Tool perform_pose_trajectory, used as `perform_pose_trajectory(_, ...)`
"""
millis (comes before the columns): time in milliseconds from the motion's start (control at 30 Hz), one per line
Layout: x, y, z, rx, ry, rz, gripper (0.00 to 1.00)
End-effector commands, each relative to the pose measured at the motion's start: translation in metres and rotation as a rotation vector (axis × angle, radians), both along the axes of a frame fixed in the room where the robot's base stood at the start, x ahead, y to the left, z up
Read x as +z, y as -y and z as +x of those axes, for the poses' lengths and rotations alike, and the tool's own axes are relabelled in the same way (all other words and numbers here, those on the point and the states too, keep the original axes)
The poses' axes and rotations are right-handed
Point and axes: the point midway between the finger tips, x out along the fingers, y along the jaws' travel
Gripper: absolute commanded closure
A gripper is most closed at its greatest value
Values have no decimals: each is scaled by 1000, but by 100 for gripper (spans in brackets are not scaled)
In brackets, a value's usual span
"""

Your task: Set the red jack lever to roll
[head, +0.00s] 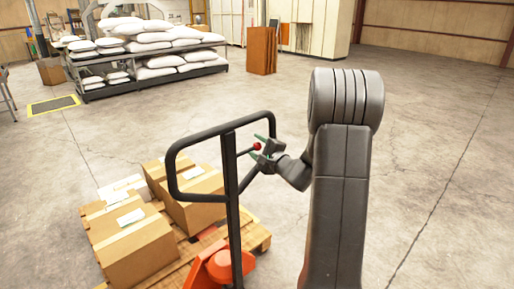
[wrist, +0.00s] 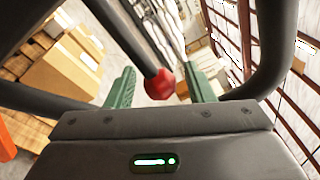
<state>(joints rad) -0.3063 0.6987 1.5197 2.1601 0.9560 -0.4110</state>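The red knob of the jack lever (head: 257,146) sits at the end of a thin dark rod inside the black handle loop (head: 180,146). My gripper (head: 259,148) is at the right side of the loop, with its green fingers around the knob's position. In the wrist view the red knob (wrist: 160,85) shows between the two green fingers of my gripper (wrist: 162,82), with gaps on both sides. The gripper is open and not closed on the knob. I cannot tell how deep the knob lies between the fingers.
The orange pallet jack (head: 216,268) stands at a wooden pallet (head: 178,272) with cardboard boxes (head: 135,250). Black handle bars pass close to my gripper on both sides. A rack of white sacks (head: 160,62) and a brown cabinet (head: 262,50) stand behind. The floor to the right is clear.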

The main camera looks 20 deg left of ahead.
Motion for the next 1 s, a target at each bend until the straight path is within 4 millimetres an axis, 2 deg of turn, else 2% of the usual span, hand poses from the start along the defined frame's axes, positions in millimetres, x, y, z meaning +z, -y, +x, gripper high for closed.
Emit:
perform_pose_trajectory(167, -1, 4, -2, -1, -1, 0, 52)
perform_pose_trajectory(267, -2, 14, -7, -3, 0, 1, 52)
perform_pose_trajectory(700, -4, 96, -54, -4, 2, 1, 52)
perform_pose_trajectory(833, -3, 111, -63, -3, 0, 1, 52)
perform_pose_trajectory(1000, -3, 120, -68, -1, 0, 0, 52)
